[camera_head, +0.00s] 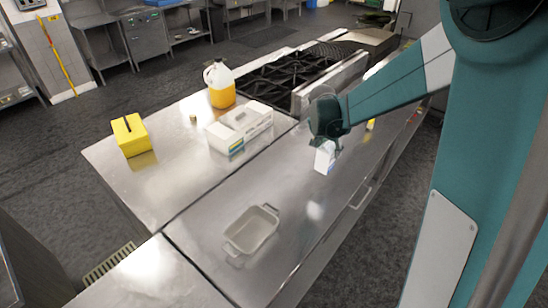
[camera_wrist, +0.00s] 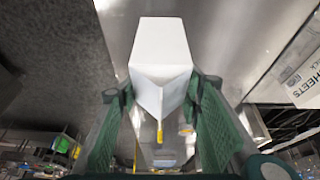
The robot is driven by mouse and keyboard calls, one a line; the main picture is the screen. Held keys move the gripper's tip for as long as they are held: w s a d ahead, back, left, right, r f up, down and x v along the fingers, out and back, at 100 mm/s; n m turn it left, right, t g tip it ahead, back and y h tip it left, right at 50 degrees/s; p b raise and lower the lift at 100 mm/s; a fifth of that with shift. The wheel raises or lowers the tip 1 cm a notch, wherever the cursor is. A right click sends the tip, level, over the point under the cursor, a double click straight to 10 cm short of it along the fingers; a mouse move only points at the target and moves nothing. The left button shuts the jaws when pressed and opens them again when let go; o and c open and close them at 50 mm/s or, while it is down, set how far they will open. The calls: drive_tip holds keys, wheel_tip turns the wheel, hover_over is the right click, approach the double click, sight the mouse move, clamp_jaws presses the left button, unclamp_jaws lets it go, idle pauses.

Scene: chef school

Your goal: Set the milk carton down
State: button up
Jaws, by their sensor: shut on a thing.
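The white milk carton (camera_head: 324,159) is at my gripper (camera_head: 327,143), over the right-hand part of the steel counter (camera_head: 235,190). In the wrist view the carton (camera_wrist: 160,50) fills the upper middle, showing plain white faces. My gripper's two green fingers (camera_wrist: 157,92) are on either side of it, shut on it. The wrist and fingers hide part of the carton in the head view. I cannot tell whether its bottom touches the counter.
A beige baking dish (camera_head: 252,231) sits nearer on the counter. A white box (camera_head: 240,126), a jug of yellow liquid (camera_head: 220,86) and a yellow box (camera_head: 130,135) stand to the left. A black stove top (camera_head: 290,78) lies behind. Bare counter surrounds the carton's near side.

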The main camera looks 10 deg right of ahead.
drive_tip(key=w+a+n+y, duration=0.15)
drive_tip(key=w+a, duration=0.25)
drive_tip(key=a, duration=1.1)
drive_tip(key=w+a+n, duration=0.3)
drive_tip(key=w+a, duration=0.1)
drive_tip(key=a, duration=1)
drive_tip(key=s+a+n+y, duration=0.1)
drive_tip(key=s+a+n, duration=0.1)
drive_tip(key=a, duration=1.3)
drive_tip(key=s+a+n+t+p, duration=0.1)
drive_tip(key=s+a+n, duration=0.1)
drive_tip(key=a, duration=1.4)
drive_tip(key=shift+f+y, duration=0.35)
drive_tip(key=shift+s+f+n, duration=0.1)
drive_tip(key=shift+n, duration=0.15)
wheel_tip(320, 180, down, 6)
drive_tip(key=shift+f, duration=0.1)
drive_tip(key=shift+f+p, duration=0.35)
drive_tip(key=shift+f, duration=1.45)
